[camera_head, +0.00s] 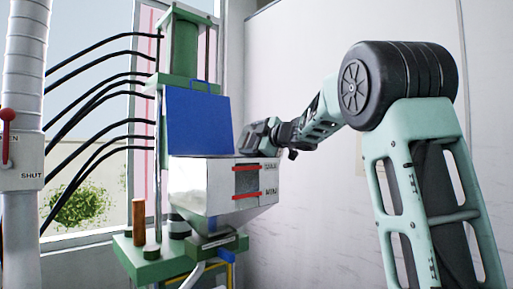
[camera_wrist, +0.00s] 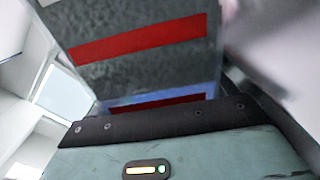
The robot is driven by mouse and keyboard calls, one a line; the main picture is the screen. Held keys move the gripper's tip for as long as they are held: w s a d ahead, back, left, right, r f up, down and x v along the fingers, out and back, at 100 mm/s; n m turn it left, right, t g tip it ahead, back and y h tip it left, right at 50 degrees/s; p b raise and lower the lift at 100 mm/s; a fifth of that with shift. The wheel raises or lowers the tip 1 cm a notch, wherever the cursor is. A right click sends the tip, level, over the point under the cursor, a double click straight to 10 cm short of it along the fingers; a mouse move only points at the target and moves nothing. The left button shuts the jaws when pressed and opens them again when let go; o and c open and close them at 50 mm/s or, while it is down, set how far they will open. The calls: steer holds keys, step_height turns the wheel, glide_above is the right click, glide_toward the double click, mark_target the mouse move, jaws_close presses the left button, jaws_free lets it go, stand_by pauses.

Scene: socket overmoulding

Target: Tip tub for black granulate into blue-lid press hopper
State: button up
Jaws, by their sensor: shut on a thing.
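The press hopper (camera_head: 196,190) is a pale metal box with a tapered base and a dark front window between red MAX and MIN lines. Its blue lid (camera_head: 198,120) stands raised at the back left. My gripper (camera_head: 281,135) is at the right rim of the hopper, shut on a dark, boxy tub (camera_head: 257,139). The tub is tilted and its lower part is at the opening. The fingertips and hopper inside are hidden.
The green press column (camera_head: 184,48) stands behind the lid, with black hoses running left. A white pipe (camera_head: 24,100) with a red lever is at the far left. The green press base (camera_head: 150,262) lies below. Bare wall is to the right.

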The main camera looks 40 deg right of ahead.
steer(key=shift+a+r+n+b, duration=0.15)
steer(key=shift+a+n+b, duration=0.25)
steer(key=shift+a, duration=0.5)
steer(key=a+n+b, duration=0.1)
steer(key=n, duration=0.1)
steer(key=a+r+n+b, duration=0.1)
steer(key=a+n, duration=0.1)
steer(key=n, duration=0.1)
steer(key=a+n, duration=0.2)
steer(key=n, duration=0.1)
steer(key=shift+r+b, duration=0.35)
steer(key=shift+b, duration=0.05)
stand_by(0.9)
steer(key=m+p, duration=0.1)
steer(key=d+m+p, duration=0.1)
steer(key=m, duration=0.1)
steer(key=shift+s+f, duration=0.15)
steer(key=shift+f, duration=0.05)
